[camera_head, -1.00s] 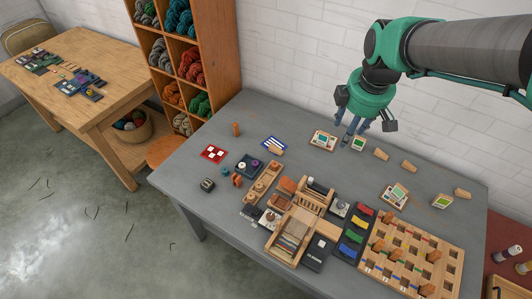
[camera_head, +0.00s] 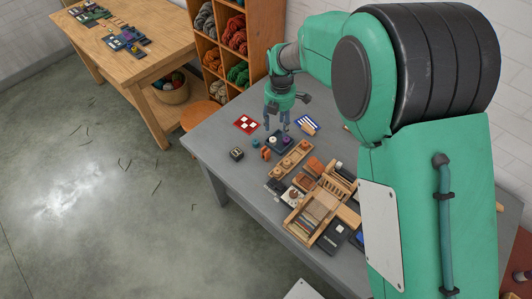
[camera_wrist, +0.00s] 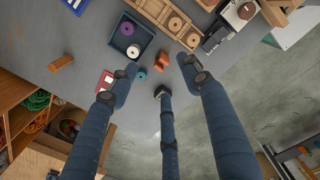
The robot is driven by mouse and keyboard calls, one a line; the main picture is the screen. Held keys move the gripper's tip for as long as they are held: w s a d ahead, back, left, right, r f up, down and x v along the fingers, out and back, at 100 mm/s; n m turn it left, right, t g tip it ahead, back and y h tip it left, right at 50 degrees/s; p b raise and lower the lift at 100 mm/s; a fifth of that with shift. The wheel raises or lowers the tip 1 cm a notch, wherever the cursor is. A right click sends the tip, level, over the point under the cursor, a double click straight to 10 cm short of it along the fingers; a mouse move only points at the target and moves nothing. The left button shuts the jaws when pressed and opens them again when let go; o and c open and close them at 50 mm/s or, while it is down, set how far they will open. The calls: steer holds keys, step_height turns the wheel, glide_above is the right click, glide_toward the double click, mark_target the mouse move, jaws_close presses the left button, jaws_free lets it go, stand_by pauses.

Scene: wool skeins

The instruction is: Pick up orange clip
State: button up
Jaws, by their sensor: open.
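A small orange-brown piece that looks like the orange clip (camera_head: 265,153) lies on the grey table. It also shows in the wrist view (camera_wrist: 161,61), between two of my fingertips in the picture. My gripper (camera_head: 277,125) is open and empty, above the table near the dark spool tray. In the wrist view its blue fingers (camera_wrist: 159,76) are spread apart. I cannot tell its exact height above the clip; the two look apart.
The dark tray (camera_wrist: 144,34) holds a purple and a white spool. A teal spool (camera_wrist: 141,74) stands beside the clip. A wooden spool rack (camera_head: 292,158), a red card (camera_head: 246,124) and a black box (camera_head: 236,154) are close by. My arm hides the table's right side.

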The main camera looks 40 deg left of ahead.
steer(key=n, duration=0.2)
glide_above(265, 150)
step_height(265, 150, down, 4)
steer(key=shift+s+d+f, duration=0.2)
steer(key=shift+s+d, duration=0.05)
steer(key=shift+d, duration=0.05)
steer(key=shift+f, duration=0.1)
steer(key=shift+f+b, duration=0.4)
steer(key=shift+f, duration=3.8)
steer(key=shift+f+b, duration=0.4)
steer(key=shift+f, duration=2.2)
steer(key=c, duration=1)
